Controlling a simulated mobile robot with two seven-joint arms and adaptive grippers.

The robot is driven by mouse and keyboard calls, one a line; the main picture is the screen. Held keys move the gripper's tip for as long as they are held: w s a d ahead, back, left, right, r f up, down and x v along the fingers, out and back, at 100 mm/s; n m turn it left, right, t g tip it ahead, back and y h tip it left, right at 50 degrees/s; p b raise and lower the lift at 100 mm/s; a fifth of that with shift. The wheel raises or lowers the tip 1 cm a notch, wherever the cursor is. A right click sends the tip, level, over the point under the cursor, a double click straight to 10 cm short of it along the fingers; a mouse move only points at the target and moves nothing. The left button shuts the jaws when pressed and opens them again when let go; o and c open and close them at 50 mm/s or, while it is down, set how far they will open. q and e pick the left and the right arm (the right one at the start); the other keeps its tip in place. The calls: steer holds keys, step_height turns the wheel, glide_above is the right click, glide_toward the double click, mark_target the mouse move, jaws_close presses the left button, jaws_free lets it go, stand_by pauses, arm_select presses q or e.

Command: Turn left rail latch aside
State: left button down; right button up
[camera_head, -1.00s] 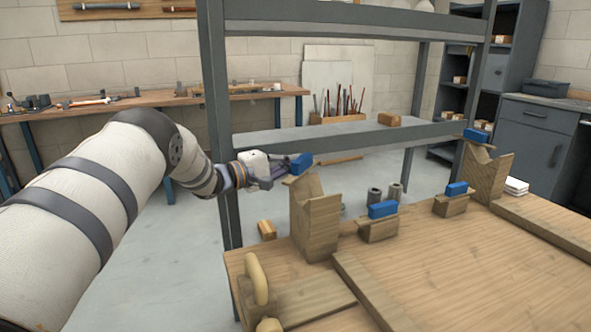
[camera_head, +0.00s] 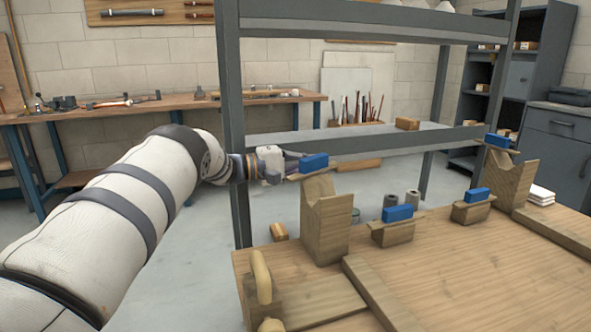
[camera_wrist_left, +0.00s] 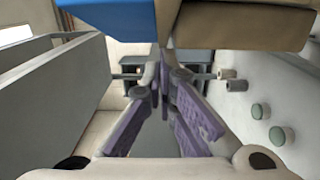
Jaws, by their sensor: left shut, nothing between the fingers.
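The left rail latch is a wooden bar with a blue block (camera_head: 314,161) on it, at the top of the left notched wooden post (camera_head: 325,225). In the left wrist view the latch's blue block (camera_wrist_left: 105,25) and wooden bar (camera_wrist_left: 243,27) fill the top edge, close to the camera. My left gripper (camera_head: 288,165) is at the left end of the latch, behind it and partly hidden by it. Its purple-padded fingers (camera_wrist_left: 163,85) are shut with nothing between them. I cannot tell whether they touch the latch. My right gripper is out of view.
Two more blue-topped wooden latches (camera_head: 397,213) stand along the bench (camera_head: 470,270), and another tops the right post (camera_head: 512,182). A grey shelf frame (camera_head: 236,130) rises close to my left arm. Grey cylinders (camera_head: 412,198) stand behind the bench.

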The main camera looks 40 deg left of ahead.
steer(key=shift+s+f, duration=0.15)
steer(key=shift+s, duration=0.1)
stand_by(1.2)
